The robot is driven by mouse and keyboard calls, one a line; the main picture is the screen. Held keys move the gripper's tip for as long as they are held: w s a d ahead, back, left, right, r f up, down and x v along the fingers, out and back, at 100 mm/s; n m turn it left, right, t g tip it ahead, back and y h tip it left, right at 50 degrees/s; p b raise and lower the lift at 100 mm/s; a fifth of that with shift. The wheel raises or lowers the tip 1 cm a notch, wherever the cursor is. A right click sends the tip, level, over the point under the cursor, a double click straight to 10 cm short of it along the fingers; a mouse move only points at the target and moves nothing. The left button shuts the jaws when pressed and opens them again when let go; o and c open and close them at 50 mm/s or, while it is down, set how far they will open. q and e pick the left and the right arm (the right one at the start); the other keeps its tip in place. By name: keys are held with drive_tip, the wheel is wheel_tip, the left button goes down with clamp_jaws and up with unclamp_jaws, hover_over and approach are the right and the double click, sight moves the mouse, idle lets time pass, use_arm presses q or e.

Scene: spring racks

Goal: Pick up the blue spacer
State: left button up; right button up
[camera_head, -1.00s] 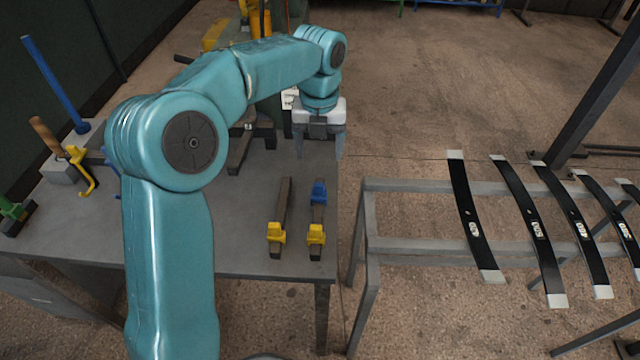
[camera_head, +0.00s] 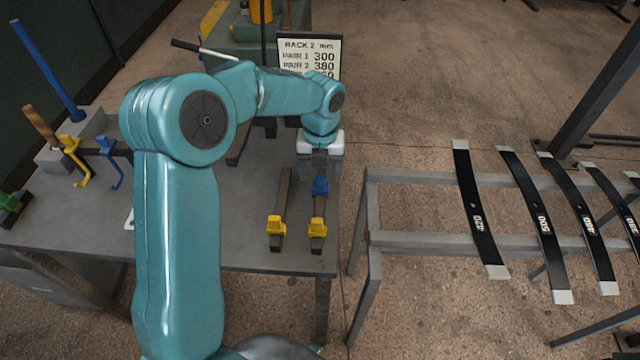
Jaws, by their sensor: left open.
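The blue spacer (camera_head: 320,186) is a small blue block at the far end of a short dark bar on the grey workbench. A yellow block (camera_head: 317,228) sits at the near end of that bar. My left gripper (camera_head: 319,176) points down at the blue spacer, with its white body just beyond it and its fingers close to it. Its jaws are open. The gripper partly hides the far side of the spacer, and I cannot tell whether the fingers touch it. My right gripper is not in view.
A second dark bar (camera_head: 282,200) with a yellow block (camera_head: 275,226) lies just left. A rack (camera_head: 410,242) with several black leaf springs stands right of the workbench (camera_head: 75,218). A sign (camera_head: 310,55) stands behind. Hooks and a blue rod (camera_head: 48,70) are at the left.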

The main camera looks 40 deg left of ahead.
sight(321, 175)
use_arm(q)
drive_tip(key=f, duration=0.4)
drive_tip(key=shift+w+a+f, duration=0.1)
drive_tip(key=shift+w+f, duration=0.15)
drive_tip(key=shift+f, duration=0.05)
drive_tip(key=shift+s+f, duration=0.1)
drive_tip(key=shift+s, duration=0.15)
drive_tip(key=shift+f, duration=0.1)
drive_tip(key=shift+c, duration=1.3)
drive_tip(key=c, duration=0.6)
drive_tip(key=shift+c, duration=0.2)
drive_tip(key=shift+w, duration=0.2)
